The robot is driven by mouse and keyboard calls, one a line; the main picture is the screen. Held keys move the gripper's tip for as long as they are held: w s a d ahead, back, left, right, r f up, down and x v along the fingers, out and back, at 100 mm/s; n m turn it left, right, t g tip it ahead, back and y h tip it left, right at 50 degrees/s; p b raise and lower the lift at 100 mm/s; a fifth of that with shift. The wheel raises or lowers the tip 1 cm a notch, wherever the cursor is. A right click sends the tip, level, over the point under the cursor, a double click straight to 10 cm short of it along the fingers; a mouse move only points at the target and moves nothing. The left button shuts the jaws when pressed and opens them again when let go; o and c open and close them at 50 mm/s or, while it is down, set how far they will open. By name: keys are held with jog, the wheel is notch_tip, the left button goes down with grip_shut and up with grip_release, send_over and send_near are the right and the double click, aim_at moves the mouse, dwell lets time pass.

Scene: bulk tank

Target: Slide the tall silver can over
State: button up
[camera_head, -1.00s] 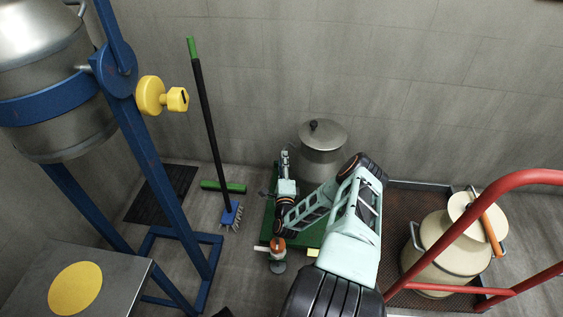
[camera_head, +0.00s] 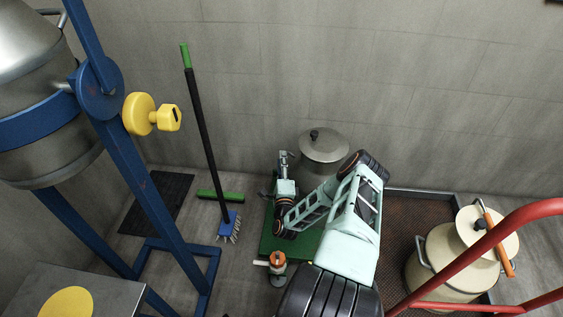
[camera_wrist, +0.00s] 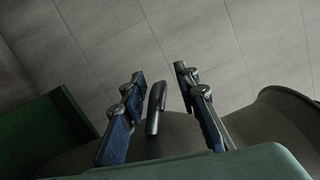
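The tall silver can (camera_head: 326,150) with a dark-knobbed lid stands near the back wall in the head view. My arm hides its lower part, so I cannot tell exactly where its base rests. My gripper (camera_head: 283,157) is at the left of the can, low down. In the wrist view my gripper (camera_wrist: 158,76) is open, its two fingers apart. A dark upright bar (camera_wrist: 155,108), which looks like a handle, shows between them. It looks clear of both fingers. A dark rounded surface lies below and to the right.
A green platform (camera_head: 275,240) lies under my arm. An orange-topped item (camera_head: 277,262) stands at its front edge. A broom (camera_head: 203,130) and blue frame (camera_head: 150,205) are left. A brown tray (camera_head: 402,225), cream can (camera_head: 440,262) and red rail (camera_head: 470,255) are right.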

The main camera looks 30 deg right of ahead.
grip_shut()
dwell(0.3)
jog(key=shift+a, duration=0.1)
